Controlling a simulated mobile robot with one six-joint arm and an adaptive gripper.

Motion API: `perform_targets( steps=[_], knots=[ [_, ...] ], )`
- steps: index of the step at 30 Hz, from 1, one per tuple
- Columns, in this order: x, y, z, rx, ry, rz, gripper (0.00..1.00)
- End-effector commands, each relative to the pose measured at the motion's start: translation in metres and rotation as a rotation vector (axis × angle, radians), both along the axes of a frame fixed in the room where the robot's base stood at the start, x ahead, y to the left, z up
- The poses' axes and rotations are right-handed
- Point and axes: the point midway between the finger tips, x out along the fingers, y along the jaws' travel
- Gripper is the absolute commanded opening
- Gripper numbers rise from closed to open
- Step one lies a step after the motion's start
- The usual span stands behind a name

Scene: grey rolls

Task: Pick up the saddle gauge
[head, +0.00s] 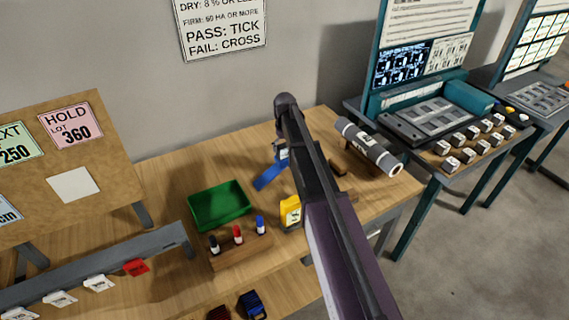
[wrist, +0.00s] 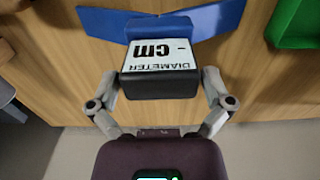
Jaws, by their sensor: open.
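The saddle gauge (wrist: 160,62) has blue V-shaped wings and a black body with a white display reading "DIAMETER - cm". In the wrist view it is at the top middle, and my gripper (wrist: 161,88) is open with one finger on each side of the black body. I cannot tell whether the fingers touch it. In the head view the gauge's blue wing (head: 268,176) shows on the wooden table left of my arm. My arm hides part of the gauge and my gripper there.
A green tray (head: 219,226), a wooden block with several markers (head: 238,234) and a yellow device (head: 290,211) stand close by. A grey roll (head: 368,147) lies on the right of the table (head: 172,170). A green tray edge (wrist: 296,42) shows at right in the wrist view.

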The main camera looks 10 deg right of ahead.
Motion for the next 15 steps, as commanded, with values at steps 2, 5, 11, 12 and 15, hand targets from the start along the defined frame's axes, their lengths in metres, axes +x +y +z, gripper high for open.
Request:
perform_targets(
  steps=[2, 5, 11, 12, 15],
  knots=[
    [0.0000, 0.0002, 0.0004, 0.000, 0.000, 0.000, 1.00],
    [0.0000, 0.0003, 0.0004, 0.000, 0.000, 0.000, 1.00],
    [0.0000, 0.0005, 0.0004, 0.000, 0.000, 0.001, 1.00],
    [0.0000, 0.0005, 0.0004, 0.000, 0.000, 0.001, 1.00],
    [0.0000, 0.0006, 0.0004, 0.000, 0.000, 0.001, 0.88]
  ],
)
